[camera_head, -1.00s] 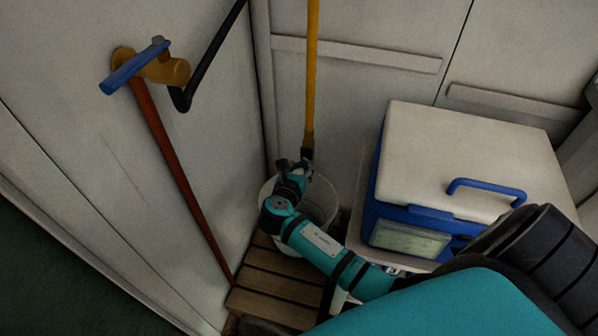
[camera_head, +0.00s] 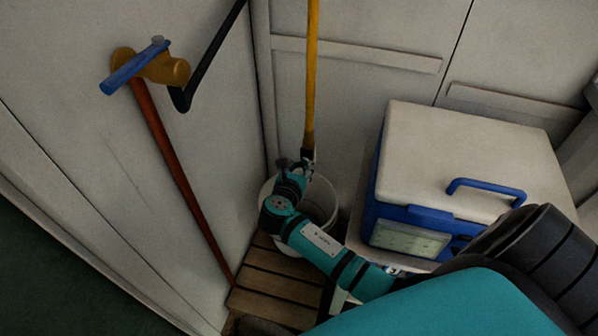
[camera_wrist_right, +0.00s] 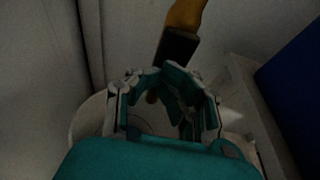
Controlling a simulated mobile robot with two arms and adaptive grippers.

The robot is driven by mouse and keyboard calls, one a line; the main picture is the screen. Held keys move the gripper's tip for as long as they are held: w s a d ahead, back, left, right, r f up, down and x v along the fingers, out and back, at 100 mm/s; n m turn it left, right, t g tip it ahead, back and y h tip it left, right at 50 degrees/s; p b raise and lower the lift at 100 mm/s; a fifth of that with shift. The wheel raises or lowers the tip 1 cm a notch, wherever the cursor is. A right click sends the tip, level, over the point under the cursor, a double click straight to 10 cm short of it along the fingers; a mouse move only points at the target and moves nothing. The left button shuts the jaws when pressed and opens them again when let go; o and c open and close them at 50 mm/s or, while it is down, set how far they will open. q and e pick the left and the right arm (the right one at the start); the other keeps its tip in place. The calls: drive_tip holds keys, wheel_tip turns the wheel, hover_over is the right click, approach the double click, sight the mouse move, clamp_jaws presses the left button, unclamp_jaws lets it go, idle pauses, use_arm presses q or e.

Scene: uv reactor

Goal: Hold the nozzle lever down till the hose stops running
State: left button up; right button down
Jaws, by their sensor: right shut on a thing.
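A yellow hose (camera_head: 312,80) hangs down along the back wall. Its black nozzle (camera_head: 308,156) is at the lower end, above a white bucket (camera_head: 322,196). My right gripper (camera_head: 300,168) is at the nozzle, over the bucket. In the right wrist view, the black nozzle (camera_wrist_right: 178,47) and hose (camera_wrist_right: 186,14) come down between the fingers of my right gripper (camera_wrist_right: 165,88), which are shut around its lower part. The lever cannot be made out, as the fingers cover it. No water can be made out. My left gripper is out of view.
A blue cooler box (camera_head: 460,160) with a white lid stands to the right of the bucket. A brass tap (camera_head: 165,68) with a blue handle (camera_head: 134,71) and a red-brown pipe (camera_head: 180,180) are on the left wall. A slatted wooden platform (camera_head: 275,290) lies below.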

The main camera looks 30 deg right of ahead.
drive_tip(key=shift+w+d+r, duration=0.1)
drive_tip(key=shift+d+r, duration=0.15)
drive_tip(key=shift+r, duration=0.05)
drive_tip(key=v, duration=1.2)
drive_tip(key=shift+a+f, duration=0.2)
drive_tip(key=shift+a, duration=0.1)
